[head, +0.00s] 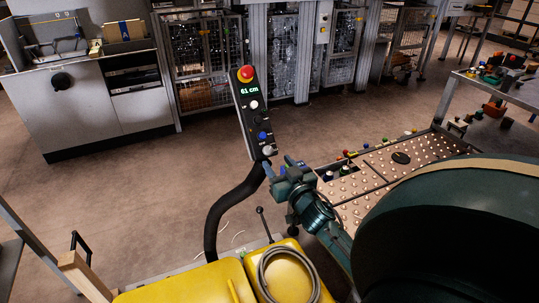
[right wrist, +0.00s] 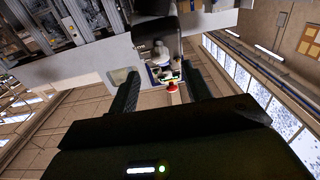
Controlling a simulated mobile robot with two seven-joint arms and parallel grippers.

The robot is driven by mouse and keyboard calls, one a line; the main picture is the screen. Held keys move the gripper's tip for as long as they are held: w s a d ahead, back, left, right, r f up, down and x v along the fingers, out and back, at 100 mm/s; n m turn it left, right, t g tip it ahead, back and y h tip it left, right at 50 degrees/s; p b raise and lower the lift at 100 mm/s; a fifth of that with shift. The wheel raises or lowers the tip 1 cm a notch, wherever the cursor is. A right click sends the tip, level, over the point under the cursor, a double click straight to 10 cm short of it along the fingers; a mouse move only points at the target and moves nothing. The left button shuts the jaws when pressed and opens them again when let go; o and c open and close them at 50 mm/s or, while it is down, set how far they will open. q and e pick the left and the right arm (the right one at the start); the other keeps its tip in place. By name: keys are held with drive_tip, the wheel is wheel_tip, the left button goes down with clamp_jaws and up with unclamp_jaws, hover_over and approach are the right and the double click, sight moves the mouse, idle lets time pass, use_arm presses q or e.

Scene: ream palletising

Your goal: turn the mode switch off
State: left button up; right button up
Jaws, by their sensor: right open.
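A slim black control panel (head: 254,118) stands on a curved black stalk in the head view. It has a red mushroom button (head: 247,73) on yellow, a display reading 61 cm, a white button, dark controls and a blue button (head: 262,135). A pale grey knob (head: 267,151) is at its lower end; it looks like the mode switch, but its setting is too small to read. My right gripper (head: 278,166) is open just below the panel's lower end, close to this knob. In the right wrist view, the open fingers (right wrist: 160,72) have the panel's controls between and beyond them. My left gripper is out of view.
A yellow cover (head: 190,285) with a coiled grey cable lies below the panel. A grey cabinet (head: 85,105) and mesh cages (head: 205,60) stand behind. The floor between is open.

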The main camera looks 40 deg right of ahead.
sight(269, 152)
drive_tip(key=x, duration=0.5)
drive_tip(key=shift+w+d, duration=0.1)
drive_tip(key=shift+w, duration=0.25)
drive_tip(key=shift+c, duration=0.4)
drive_tip(key=c, duration=0.9)
